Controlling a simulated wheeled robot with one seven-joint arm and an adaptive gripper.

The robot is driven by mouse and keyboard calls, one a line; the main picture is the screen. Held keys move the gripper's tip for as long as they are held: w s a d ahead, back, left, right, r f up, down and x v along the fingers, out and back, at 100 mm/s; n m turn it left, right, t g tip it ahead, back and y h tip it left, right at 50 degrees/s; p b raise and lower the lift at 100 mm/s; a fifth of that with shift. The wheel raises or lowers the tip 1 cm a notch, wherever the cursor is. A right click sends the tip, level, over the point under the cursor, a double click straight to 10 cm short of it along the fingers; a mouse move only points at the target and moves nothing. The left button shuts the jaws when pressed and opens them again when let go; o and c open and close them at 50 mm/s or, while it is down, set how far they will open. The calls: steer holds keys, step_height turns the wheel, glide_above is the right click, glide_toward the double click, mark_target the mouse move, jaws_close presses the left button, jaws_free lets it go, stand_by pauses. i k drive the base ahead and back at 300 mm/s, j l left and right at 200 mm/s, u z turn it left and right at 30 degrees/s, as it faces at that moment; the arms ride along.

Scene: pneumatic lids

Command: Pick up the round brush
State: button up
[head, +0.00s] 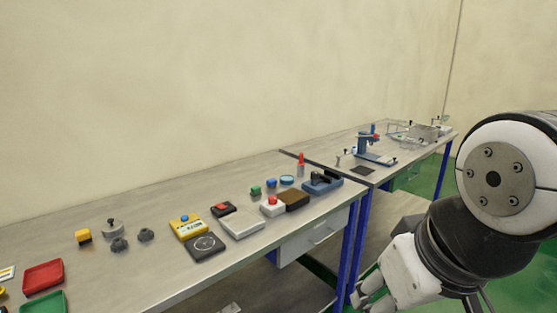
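I cannot pick out the round brush for sure among the small items on the near workbench (150,280). Two small dark grey round pieces, one (119,245) and another (146,235), lie on the left half of the bench, too small to identify. A grey disc with a knob (112,228) sits just behind them. My arm fills the lower right of the view. Its pale end, my gripper (366,293), hangs low to the right of the near bench, apart from the items on it. Whether its fingers are open does not show clearly.
Red tray (43,276), green tray (44,303) and yellow block (83,237) are at left. A yellow device (188,227), black-framed plate (205,247), white box (242,223) and brown block (292,200) stand mid-bench. A second bench (340,148) holds a blue press (374,148).

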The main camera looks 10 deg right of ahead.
mark_target(301, 162)
steer(key=z, duration=0.25)
steer(key=u, duration=2.2)
steer(key=z, duration=2.1)
steer(key=i+l+u, duration=0.2)
steer(key=u, duration=0.15)
steer(key=i+l+u, duration=0.2)
steer(key=u, duration=0.15)
steer(key=i+l, duration=0.15)
steer(key=l, duration=0.2)
steer(key=i+l+u, duration=0.15)
steer(key=i+l, duration=0.2)
steer(key=l, duration=0.3)
steer(key=i+l+u, duration=0.15)
steer(key=l, duration=0.2)
steer(key=i+l, duration=0.15)
steer(key=l, duration=0.25)
steer(key=i+l+u, duration=0.1)
steer(key=l, duration=0.25)
